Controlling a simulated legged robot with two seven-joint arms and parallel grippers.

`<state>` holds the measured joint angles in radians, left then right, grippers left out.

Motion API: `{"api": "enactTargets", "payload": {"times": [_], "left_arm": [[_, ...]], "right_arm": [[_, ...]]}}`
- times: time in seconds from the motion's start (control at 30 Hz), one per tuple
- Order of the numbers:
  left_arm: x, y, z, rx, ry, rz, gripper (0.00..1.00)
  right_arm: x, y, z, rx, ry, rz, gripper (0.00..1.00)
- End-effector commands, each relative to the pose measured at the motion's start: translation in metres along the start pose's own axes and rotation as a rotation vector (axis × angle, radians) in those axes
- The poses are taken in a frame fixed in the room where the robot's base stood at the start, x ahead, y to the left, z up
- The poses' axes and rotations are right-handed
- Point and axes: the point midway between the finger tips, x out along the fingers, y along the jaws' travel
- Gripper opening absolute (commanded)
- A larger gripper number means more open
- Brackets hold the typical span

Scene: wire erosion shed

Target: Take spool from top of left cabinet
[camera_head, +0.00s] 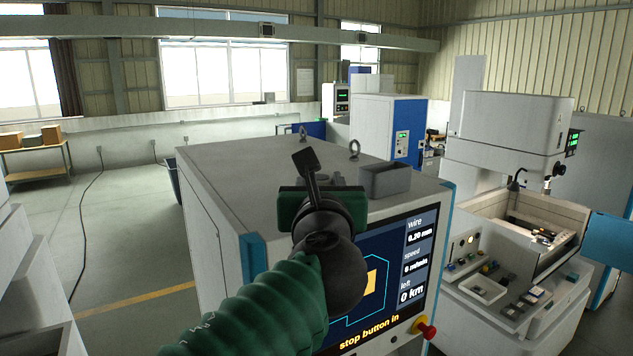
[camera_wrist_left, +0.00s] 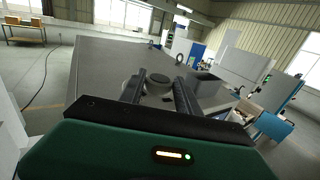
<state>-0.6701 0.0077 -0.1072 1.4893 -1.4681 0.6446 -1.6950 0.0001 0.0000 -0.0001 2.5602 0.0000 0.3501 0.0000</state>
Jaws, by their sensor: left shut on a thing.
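My left gripper (camera_head: 320,170) is over the top of the left cabinet (camera_head: 228,165), near its front edge. In the left wrist view its two fingers (camera_wrist_left: 158,84) stand on either side of a dark grey round spool (camera_wrist_left: 157,87), shut on it. The cabinet's grey top shows behind them in that view (camera_wrist_left: 95,68). In the head view the spool is hidden behind my gripper and wrist. I cannot tell whether the spool touches the cabinet top. My right gripper is not in view.
A small grey open box (camera_head: 385,181) sits on the cabinet top, right of my gripper. Lifting rings (camera_head: 354,149) stand farther back. The cabinet's screen (camera_head: 415,260) and red stop button (camera_head: 425,328) face me. A wire machine (camera_head: 510,215) stands to the right.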

Motion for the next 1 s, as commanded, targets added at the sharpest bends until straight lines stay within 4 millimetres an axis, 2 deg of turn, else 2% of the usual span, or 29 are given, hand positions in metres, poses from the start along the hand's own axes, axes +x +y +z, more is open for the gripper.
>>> {"api": "enactTargets", "payload": {"times": [0.03,0.27,0.3,0.47,1.0], "left_arm": [[0.0007,-0.0038,-0.006,0.004,0.01,-0.006,0.0],[0.0008,-0.0032,-0.0052,0.005,0.008,-0.006,0.0],[0.0009,-0.0028,-0.0051,0.005,0.008,-0.005,0.43],[0.0008,-0.0013,-0.0029,0.004,0.005,-0.002,0.64],[-0.0046,-0.0004,-0.0007,0.001,-0.001,-0.002,0.65]], "right_arm": [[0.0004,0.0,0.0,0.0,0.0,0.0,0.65],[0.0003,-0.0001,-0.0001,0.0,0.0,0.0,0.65],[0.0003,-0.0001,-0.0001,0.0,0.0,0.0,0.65],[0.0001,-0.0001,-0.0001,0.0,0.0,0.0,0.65],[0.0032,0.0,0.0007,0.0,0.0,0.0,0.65]]}}
